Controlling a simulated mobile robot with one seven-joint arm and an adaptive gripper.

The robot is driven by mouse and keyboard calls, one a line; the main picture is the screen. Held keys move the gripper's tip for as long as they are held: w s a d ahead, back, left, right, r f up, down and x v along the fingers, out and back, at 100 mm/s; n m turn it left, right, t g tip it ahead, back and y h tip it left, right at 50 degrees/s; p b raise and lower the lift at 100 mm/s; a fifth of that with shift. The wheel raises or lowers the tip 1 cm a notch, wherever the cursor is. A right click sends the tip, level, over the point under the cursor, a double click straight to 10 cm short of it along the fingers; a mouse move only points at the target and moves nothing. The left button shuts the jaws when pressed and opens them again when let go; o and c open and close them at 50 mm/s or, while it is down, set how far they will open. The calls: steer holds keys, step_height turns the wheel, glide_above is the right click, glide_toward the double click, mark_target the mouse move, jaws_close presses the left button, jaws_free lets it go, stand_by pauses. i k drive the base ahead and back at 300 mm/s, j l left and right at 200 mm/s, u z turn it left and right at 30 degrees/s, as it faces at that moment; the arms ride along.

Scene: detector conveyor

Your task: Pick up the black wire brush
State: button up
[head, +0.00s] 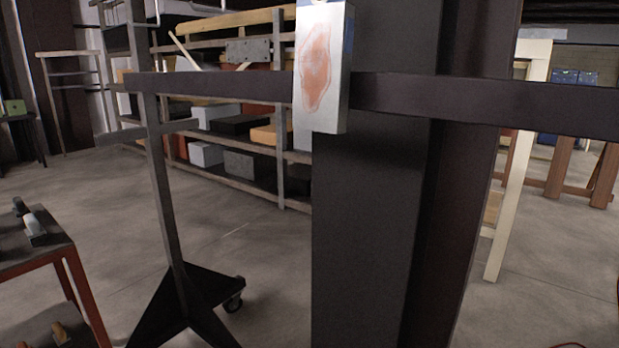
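I cannot make out a black wire brush for certain in the head view. A small dark and pale grey item (35,228) lies on the cart's top at the left edge, too small to identify. My gripper is not in view.
A wheeled dark stand (170,200) carries a horizontal rail (450,98) across the view. A metal plate with a reddish patch (318,70) hangs there, before a thick dark column (375,220). The cart (40,258) is left; loaded shelves (240,145) stand behind. Floor between is open.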

mark_target(21, 210)
steer(key=u, duration=1.45)
steer(key=z, duration=1)
steer(key=u, duration=0.4)
steer(key=i+u, duration=0.35)
steer(key=i+l+u, duration=0.15)
steer(key=u, duration=0.2)
steer(key=i+l+u, duration=0.2)
steer(key=u, duration=0.2)
steer(key=i, duration=0.05)
